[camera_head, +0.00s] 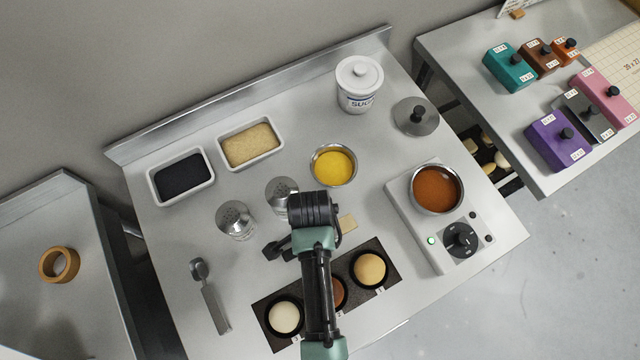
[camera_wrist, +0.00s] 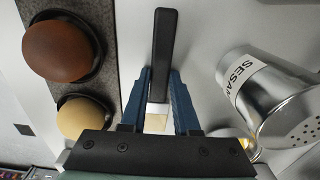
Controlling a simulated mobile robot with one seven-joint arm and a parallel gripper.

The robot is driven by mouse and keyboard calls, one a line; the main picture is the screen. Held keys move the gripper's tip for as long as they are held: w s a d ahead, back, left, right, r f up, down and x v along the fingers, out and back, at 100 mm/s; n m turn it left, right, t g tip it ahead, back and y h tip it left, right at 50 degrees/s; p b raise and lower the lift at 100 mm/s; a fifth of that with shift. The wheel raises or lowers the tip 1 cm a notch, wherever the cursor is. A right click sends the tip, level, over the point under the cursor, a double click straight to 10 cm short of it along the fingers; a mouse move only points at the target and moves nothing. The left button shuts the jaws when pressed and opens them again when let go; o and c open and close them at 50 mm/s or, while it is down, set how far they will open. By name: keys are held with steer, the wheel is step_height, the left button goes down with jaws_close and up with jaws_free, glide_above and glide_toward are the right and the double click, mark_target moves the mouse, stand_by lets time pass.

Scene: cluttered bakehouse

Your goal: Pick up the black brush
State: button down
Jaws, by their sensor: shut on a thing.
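The black brush lies flat, its black handle (camera_wrist: 163,45) and pale bristles (camera_wrist: 155,122) showing in the wrist view. My gripper (camera_wrist: 160,88) is shut on the brush, with one blue finger on each side near where handle meets bristles. In the head view my gripper (camera_head: 308,222) is over the worktable and hides the brush's middle. The pale bristle end (camera_head: 347,222) shows to its right, and a dark handle end (camera_head: 273,250) to its left. I cannot tell whether the brush touches the table.
A metal sesame shaker (camera_wrist: 262,95) stands close beside the brush; another shaker (camera_head: 236,220) is left of my gripper. A dark bun tray (camera_head: 262,307) lies below my arm. A scoop (camera_head: 210,300) lies left.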

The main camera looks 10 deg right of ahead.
steer(key=shift+r, duration=0.1)
step_height(320, 180, up, 10)
steer(key=shift+b, duration=0.45)
stand_by(0.8)
